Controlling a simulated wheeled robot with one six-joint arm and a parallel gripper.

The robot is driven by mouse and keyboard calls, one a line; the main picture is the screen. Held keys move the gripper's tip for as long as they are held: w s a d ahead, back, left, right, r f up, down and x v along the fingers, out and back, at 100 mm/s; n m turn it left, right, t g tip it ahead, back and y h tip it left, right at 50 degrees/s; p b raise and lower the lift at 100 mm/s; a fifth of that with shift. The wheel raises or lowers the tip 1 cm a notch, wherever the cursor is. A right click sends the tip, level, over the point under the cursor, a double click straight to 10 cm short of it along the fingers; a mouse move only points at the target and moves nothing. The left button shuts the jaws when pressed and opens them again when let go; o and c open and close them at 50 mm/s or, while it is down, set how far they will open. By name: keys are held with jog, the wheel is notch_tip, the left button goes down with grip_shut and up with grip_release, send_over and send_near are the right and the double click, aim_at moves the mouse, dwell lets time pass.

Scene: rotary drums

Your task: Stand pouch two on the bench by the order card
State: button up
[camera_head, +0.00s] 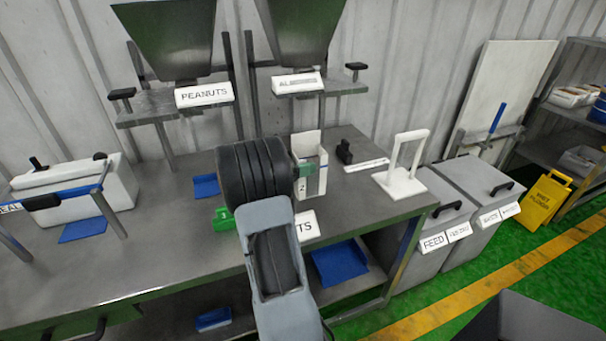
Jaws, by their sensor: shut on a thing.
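My gripper (296,172) is at the right end of my black ribbed wrist, above the bench (160,240), and its jaws are mostly hidden. Another green pouch-like thing (222,218) with a white mark lies on the bench left of my arm. I cannot pick out the order card with certainty.
Hoppers labelled PEANUTS (205,94) and a second, less readable one (298,83) hang behind. A white frame stand (402,178) is on the bench's right end. A white sealer (80,188) stands left. Grey bins (440,235) are beyond the right edge. Bare bench lies at front left.

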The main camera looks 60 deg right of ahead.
jog(key=shift+w+d+f, duration=0.4)
jog(key=shift+d+f, duration=0.15)
jog(key=shift+f, duration=0.25)
jog(key=shift+w+d+f, duration=0.35)
jog(key=shift+d+f, duration=0.15)
jog(key=shift+f, duration=1.75)
jog(key=o, duration=1.5)
jog(key=shift+f, duration=0.1)
